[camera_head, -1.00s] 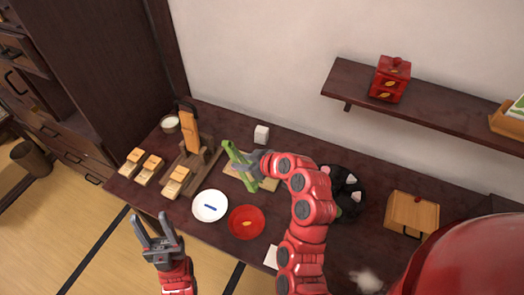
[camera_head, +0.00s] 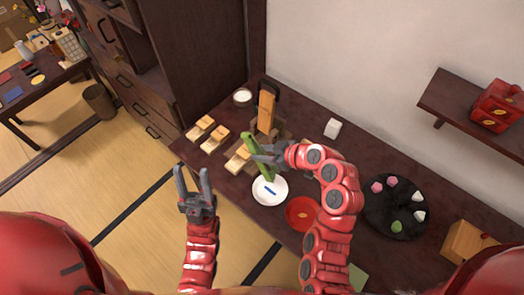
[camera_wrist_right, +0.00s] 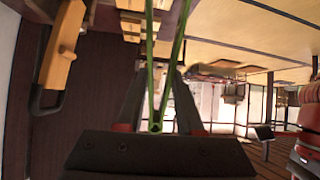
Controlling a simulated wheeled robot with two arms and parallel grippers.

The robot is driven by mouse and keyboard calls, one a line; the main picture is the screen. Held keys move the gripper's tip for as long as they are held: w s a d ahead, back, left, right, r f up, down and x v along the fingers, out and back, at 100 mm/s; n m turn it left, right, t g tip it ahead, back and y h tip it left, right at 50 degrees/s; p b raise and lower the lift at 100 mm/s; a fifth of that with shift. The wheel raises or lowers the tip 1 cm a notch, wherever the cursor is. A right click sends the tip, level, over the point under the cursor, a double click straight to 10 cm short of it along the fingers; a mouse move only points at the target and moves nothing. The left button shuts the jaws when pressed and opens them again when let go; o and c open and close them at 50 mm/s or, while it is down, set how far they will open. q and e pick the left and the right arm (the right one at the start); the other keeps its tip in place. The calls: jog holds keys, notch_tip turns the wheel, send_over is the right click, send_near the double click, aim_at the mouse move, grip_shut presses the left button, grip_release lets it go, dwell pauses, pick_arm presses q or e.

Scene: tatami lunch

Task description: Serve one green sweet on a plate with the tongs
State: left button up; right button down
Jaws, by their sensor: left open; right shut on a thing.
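My right gripper (camera_head: 266,154) is shut on the green tongs (camera_head: 252,147). The tongs' lower end appears over the far edge of the white plate (camera_head: 283,193), which has a blue mark; I cannot tell the height. In the right wrist view the tongs (camera_wrist_right: 149,62) show two spread legs joined between my fingers, with no sweet visible between them. A green sweet (camera_head: 397,226) sits on the round black tray (camera_head: 383,211) with pink and white sweets. A red plate (camera_head: 301,214) stands beside the white plate. My left gripper (camera_head: 192,178) is open and empty, left of the plates.
A wooden stand with an upright orange-brown piece (camera_head: 266,108) is just behind the tongs. Several small wooden blocks (camera_head: 214,139) lie to its left. A white cup (camera_head: 242,97), a white cube (camera_head: 332,128) and a wooden box (camera_head: 466,240) also stand on the dark table (camera_head: 385,160).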

notch_tip(320, 180, down, 9)
jog(key=b, duration=0.1)
dwell(0.6)
jog(key=c, duration=0.9)
grip_release()
notch_tip(320, 180, up, 10)
jog(key=shift+p, duration=0.8)
